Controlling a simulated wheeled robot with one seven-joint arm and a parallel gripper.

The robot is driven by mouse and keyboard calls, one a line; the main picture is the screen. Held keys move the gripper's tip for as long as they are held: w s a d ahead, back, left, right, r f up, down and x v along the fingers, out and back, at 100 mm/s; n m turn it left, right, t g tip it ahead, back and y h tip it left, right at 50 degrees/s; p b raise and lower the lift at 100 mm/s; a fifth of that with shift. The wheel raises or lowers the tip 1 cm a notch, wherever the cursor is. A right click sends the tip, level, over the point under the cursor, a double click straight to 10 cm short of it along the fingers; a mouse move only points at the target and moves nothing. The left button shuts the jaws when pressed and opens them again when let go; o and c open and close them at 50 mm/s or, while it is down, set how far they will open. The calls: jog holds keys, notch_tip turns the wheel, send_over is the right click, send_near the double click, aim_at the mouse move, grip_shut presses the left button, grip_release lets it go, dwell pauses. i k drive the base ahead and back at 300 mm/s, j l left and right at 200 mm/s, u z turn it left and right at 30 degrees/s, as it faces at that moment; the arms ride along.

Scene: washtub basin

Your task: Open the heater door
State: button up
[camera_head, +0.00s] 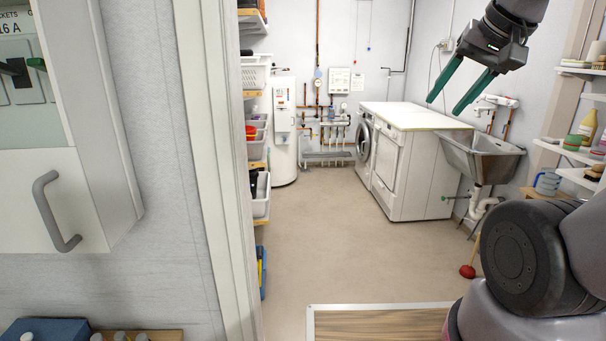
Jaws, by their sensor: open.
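A tall white cylinder that looks like a water heater (284,150) stands against the far wall, left of the pipes. A small panel (283,122) shows on its front; I cannot tell whether this is its door, or whether it is open or shut. My gripper (443,108) is at the upper right, with two green fingers spread apart, pointing down and left. It is open and empty. It looks well apart from the cylinder, much nearer to me.
A white cabinet with a grey handle (52,211) hangs at the near left. A door frame (215,170) stands beside it. White machines (412,170) and a metal basin (484,160) line the right. The floor (335,235) between is clear. A red plunger (468,271) stands at right.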

aim_at(282, 119)
jog(key=i, duration=1.65)
jog(key=i+l+u, duration=0.1)
jog(key=i, duration=1.55)
jog(key=i+l+u, duration=0.1)
jog(key=i, duration=0.7)
jog(key=i+l+u, duration=0.25)
jog(key=i, duration=0.2)
jog(key=i+l+u, duration=0.25)
jog(key=i, duration=0.15)
jog(key=j, duration=0.1)
